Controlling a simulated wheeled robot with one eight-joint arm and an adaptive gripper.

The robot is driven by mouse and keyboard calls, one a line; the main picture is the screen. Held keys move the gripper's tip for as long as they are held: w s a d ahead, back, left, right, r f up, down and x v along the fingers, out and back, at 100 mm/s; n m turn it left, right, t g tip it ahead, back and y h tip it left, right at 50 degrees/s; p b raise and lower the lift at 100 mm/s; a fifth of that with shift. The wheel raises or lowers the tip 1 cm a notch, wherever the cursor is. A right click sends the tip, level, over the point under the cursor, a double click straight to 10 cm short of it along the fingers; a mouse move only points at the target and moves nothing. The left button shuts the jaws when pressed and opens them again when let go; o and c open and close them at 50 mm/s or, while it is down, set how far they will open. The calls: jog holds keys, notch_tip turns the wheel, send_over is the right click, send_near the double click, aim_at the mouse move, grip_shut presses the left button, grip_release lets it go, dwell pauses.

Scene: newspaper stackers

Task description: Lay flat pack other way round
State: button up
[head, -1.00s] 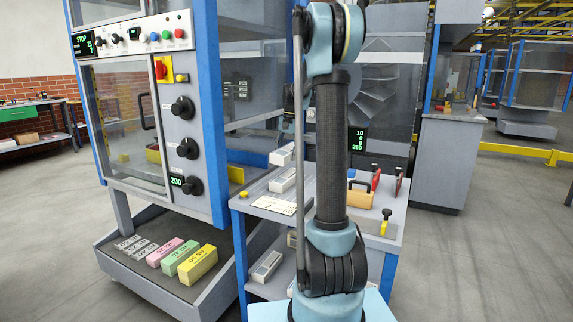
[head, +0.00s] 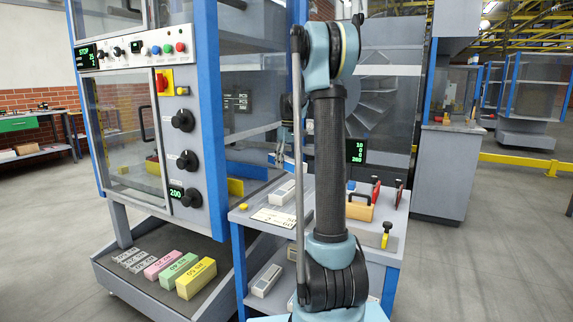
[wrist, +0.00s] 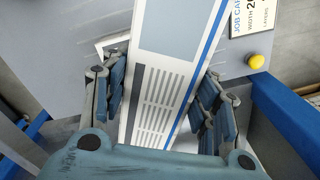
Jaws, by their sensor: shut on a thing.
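In the wrist view a long white pack (wrist: 158,100) with a grey-blue panel, printed lines and a blue edge stripe runs between the fingers of my gripper (wrist: 160,82). The gripper is shut on it, one finger along each side. Below it is the grey tabletop (wrist: 75,58). In the head view my gripper (head: 281,150) shows partly behind my arm, above the grey side table (head: 385,258). A pale pack (head: 283,193) lies on that table.
A job card (head: 277,218) and a yellow knob (head: 243,207) are at the table's near left edge. The blue-framed machine (head: 208,110) stands close on the left.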

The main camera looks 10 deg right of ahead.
aim_at(286, 187)
jog(key=n, duration=0.5)
jog(key=shift+w, duration=0.1)
jog(key=n, duration=0.6)
jog(key=shift+f+n+h, duration=0.15)
jog(key=shift+n+h, duration=0.15)
jog(key=n, duration=0.5)
jog(key=shift+w+a+f+n, duration=0.1)
jog(key=shift+w+n, duration=0.05)
jog(key=shift+n, duration=0.15)
jog(key=n, duration=0.6)
jog(key=shift+w, duration=0.1)
jog(key=shift+f, duration=0.15)
jog(key=shift+f, duration=3.8)
jog(key=shift+f, duration=0.4)
jog(key=o, duration=1.4)
